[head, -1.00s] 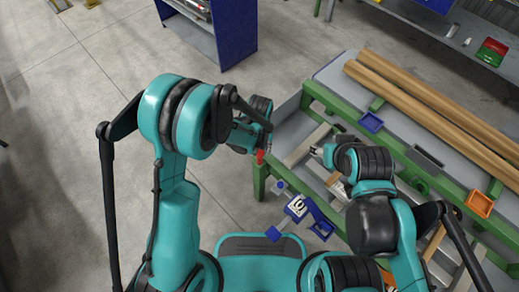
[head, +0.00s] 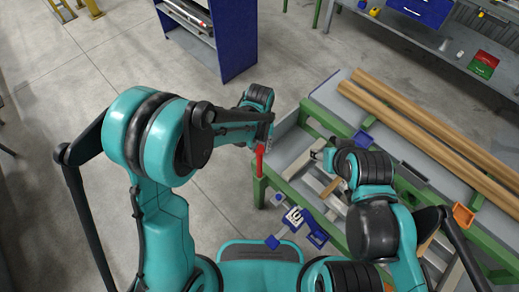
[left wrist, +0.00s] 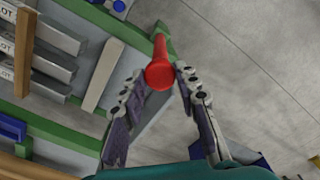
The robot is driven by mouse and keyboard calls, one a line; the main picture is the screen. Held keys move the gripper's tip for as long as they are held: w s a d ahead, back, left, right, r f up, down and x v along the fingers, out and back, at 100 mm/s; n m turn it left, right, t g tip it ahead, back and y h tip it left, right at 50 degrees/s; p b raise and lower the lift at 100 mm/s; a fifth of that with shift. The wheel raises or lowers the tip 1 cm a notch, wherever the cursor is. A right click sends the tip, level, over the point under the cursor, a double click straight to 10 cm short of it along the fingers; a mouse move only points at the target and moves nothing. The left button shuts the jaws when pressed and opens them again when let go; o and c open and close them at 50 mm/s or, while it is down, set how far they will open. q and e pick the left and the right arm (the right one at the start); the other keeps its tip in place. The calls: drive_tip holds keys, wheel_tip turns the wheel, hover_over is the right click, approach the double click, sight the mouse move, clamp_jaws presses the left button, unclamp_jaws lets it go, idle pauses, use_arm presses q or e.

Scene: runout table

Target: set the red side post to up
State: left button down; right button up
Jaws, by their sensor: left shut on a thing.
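The red side post (head: 259,160) stands at the near left corner of the green-framed runout table (head: 280,186), looking roughly upright. My left gripper (head: 266,138) is at its upper end. In the left wrist view the post's round red end (left wrist: 160,75) sits between the two fingertips (left wrist: 158,84), and its shaft runs away to the green table corner. The left gripper is shut on the post. My right gripper (head: 319,153) is over the table's left part; its fingers are too small to tell open from shut.
Long brown bars (head: 420,125) lie along the table's far side. A blue bracket with a white label (head: 294,217) is at the near edge. An orange tray (head: 463,215) is at the right. A blue cabinet (head: 232,40) stands behind.

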use_arm(q)
wheel_tip(320, 180, up, 5)
drive_tip(key=shift+f+p, duration=0.1)
drive_tip(key=shift+p, duration=0.95)
drive_tip(key=c, duration=1.1)
unclamp_jaws()
wheel_tip(320, 180, up, 12)
drive_tip(key=shift+r, duration=0.1)
drive_tip(key=shift+a, duration=0.1)
